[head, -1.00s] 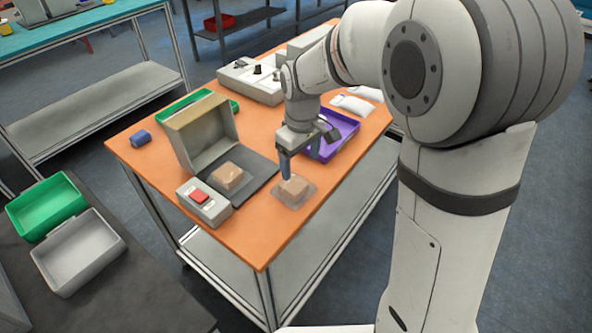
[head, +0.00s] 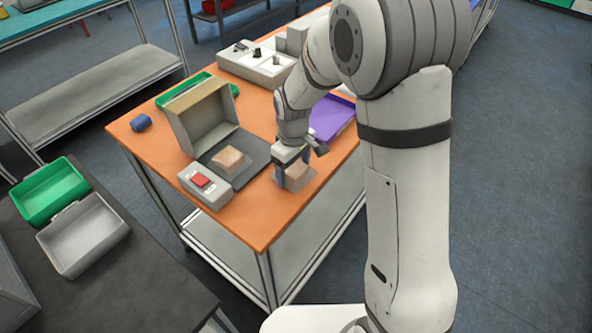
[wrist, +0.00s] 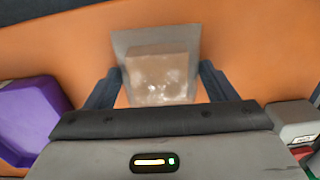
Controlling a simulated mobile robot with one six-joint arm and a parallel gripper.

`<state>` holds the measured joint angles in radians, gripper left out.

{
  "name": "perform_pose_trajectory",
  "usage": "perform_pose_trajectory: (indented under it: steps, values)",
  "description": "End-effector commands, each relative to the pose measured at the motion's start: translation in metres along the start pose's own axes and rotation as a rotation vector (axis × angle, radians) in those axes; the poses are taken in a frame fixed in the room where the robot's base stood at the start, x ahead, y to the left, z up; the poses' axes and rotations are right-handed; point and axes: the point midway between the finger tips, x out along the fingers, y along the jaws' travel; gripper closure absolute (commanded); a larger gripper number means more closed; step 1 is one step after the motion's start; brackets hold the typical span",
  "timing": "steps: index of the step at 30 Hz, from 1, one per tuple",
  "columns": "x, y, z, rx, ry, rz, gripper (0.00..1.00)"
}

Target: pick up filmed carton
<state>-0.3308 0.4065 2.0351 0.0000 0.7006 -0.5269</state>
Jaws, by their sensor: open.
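The filmed carton (head: 299,173) is a small tan box under a clear, shiny film, lying on the orange table near its front edge. In the wrist view the carton (wrist: 158,78) shows between my two dark fingers, on a greyish film patch wider than the box. My gripper (head: 289,180) is low at the carton and open, with a finger on either side in the wrist view (wrist: 160,88). I cannot tell whether either finger touches it. A second tan carton (head: 229,158) sits on a dark pad by the scanner housing.
The grey box with a red button (head: 202,181) and the upright beige scanner housing (head: 203,118) stand left of my gripper. A purple tray (head: 332,118) is close behind it. The table's front corner is bare.

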Motion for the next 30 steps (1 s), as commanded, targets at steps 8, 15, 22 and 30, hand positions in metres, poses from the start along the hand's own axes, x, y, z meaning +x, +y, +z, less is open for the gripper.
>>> perform_pose_trajectory:
  steps: [8,15,22,30]
  values:
    - [0.0,0.0,0.0,0.001,0.0,0.0,0.39]
    - [-0.001,0.001,0.0,0.001,0.0,0.0,0.59]
    - [-0.001,0.001,0.0,0.002,0.001,0.0,0.72]
    - [-0.011,0.001,-0.001,0.002,0.005,0.003,0.72]
